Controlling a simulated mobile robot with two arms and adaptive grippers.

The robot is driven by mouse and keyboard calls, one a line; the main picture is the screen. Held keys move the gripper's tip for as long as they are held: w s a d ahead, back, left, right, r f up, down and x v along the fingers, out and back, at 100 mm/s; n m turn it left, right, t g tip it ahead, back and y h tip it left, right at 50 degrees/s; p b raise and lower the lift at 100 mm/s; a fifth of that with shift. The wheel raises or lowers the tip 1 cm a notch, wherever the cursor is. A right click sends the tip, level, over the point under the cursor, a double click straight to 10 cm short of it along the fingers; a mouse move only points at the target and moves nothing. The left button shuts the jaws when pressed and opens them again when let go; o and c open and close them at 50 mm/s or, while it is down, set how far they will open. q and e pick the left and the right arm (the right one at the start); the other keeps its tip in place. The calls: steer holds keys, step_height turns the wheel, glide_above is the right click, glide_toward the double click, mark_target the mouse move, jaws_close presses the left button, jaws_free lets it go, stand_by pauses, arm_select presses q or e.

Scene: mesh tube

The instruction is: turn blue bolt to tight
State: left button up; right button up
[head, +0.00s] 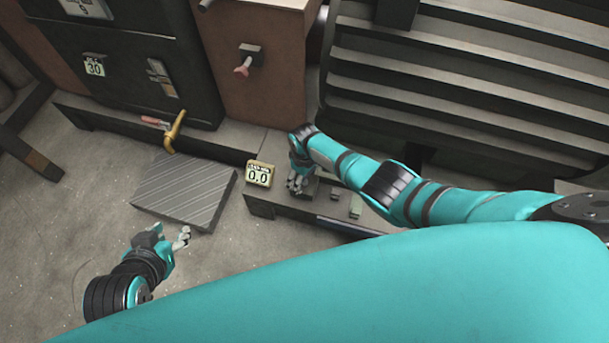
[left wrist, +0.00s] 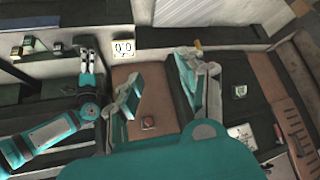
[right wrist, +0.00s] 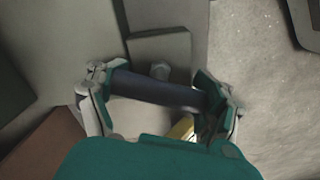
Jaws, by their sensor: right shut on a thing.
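My right gripper (head: 297,185) is over the low ledge, just right of the yellow-framed display (head: 258,175) reading 0.0. In the right wrist view, its fingers are shut on a dark blue bar (right wrist: 155,88) that runs across between them. A short grey stub (right wrist: 160,70) shows just behind the bar on a grey block (right wrist: 160,48). I cannot tell whether the bar is the blue bolt's head or a tool on it. My left gripper (head: 183,238) is open and empty at the lower left; its spread fingers (left wrist: 160,85) also show in the left wrist view.
A ridged grey plate (head: 185,192) lies on the floor near my left gripper. A yellow lever (head: 175,130) and a red knob (head: 242,71) stick out from the machine. Small blocks (head: 356,206) sit on the ledge right of my right gripper.

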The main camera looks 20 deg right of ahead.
arm_select(q)
steer(key=shift+s+a+f+g, duration=0.2)
steer(key=shift+s+f+g, duration=0.15)
steer(key=shift+s, duration=0.3)
arm_select(e)
steer(key=shift+m, duration=0.6)
steer(key=o, duration=1.2)
steer(key=shift+c, duration=0.2)
step_height(320, 180, up, 12)
